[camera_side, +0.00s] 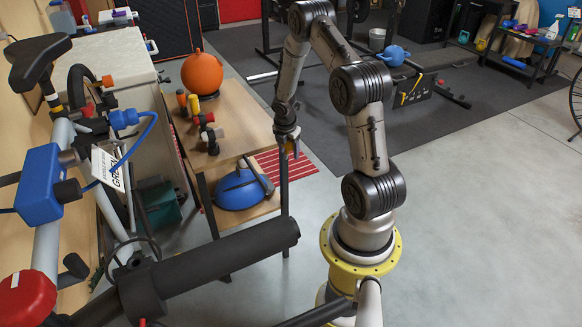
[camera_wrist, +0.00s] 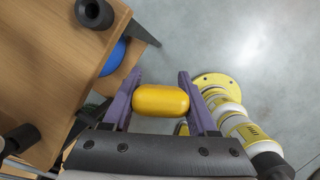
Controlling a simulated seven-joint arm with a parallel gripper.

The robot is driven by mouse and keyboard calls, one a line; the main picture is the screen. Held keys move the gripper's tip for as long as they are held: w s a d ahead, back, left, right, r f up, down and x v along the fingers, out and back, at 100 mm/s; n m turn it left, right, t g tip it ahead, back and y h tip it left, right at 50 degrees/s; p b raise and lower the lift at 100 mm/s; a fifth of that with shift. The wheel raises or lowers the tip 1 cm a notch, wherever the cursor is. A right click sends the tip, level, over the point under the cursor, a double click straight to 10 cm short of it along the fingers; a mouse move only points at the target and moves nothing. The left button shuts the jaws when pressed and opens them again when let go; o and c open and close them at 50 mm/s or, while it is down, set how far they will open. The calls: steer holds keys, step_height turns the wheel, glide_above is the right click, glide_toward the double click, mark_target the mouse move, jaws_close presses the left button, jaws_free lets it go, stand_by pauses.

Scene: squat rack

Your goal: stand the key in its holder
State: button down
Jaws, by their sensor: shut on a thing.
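My gripper (camera_wrist: 160,96) is shut on a yellow, rounded piece (camera_wrist: 161,100), which I take to be the key's handle. It sits between the two purple fingers in the wrist view; any shaft is hidden. In the side view my gripper (camera_side: 287,138) hangs near the right edge of the wooden table (camera_side: 236,120), with a bit of yellow showing. A black and red upright piece (camera_side: 208,132) stands on the table, left of my gripper and apart from it. I cannot tell whether it is the holder. The wrist view shows a dark cylinder (camera_wrist: 94,12) on the table.
An orange ball (camera_side: 202,73) and small orange and yellow-topped pieces (camera_side: 188,103) stand farther back on the table. A blue dome (camera_side: 240,190) is on the lower shelf. A thick black padded bar (camera_side: 225,258) crosses the foreground.

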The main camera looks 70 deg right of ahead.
steer(key=w+d+r+g+h, duration=0.1)
steer(key=w+d+r, duration=0.4)
steer(key=d+r, duration=0.5)
steer(key=shift+w+r, duration=0.15)
steer(key=shift+w, duration=0.25)
steer(key=shift+f, duration=2.9)
steer(key=shift+f, duration=1.7)
jaws_free()
